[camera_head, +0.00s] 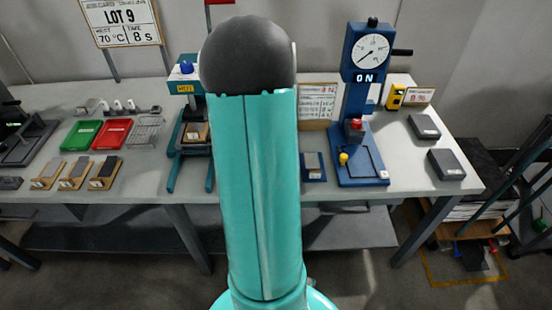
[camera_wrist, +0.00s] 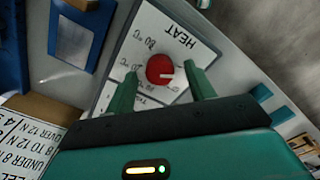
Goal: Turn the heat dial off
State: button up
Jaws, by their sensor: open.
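The heat dial (camera_wrist: 160,69) is a round red knob with a short white pointer line. It sits on a white panel (camera_wrist: 127,58) printed HEAT with temperature marks, which appear tilted and upside down in the wrist view. The pointer line lies toward the right of the picture; the small marks are too blurred to read surely. My gripper (camera_wrist: 161,72) is open, its two green fingers on either side of the knob with visible gaps. I cannot tell how deep they reach. In the head view my teal arm hides the dial and gripper.
A blue press (camera_head: 361,100) with a round gauge and an ON sign stands right of my arm. Left are a blue-framed station (camera_head: 190,130), a green tray (camera_head: 82,134) and a red tray (camera_head: 113,133). Dark blocks (camera_head: 446,164) lie on the bench's right end.

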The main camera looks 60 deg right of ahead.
notch_tip(320, 180, up, 14)
jog(key=shift+f, duration=0.2)
dwell(0.6)
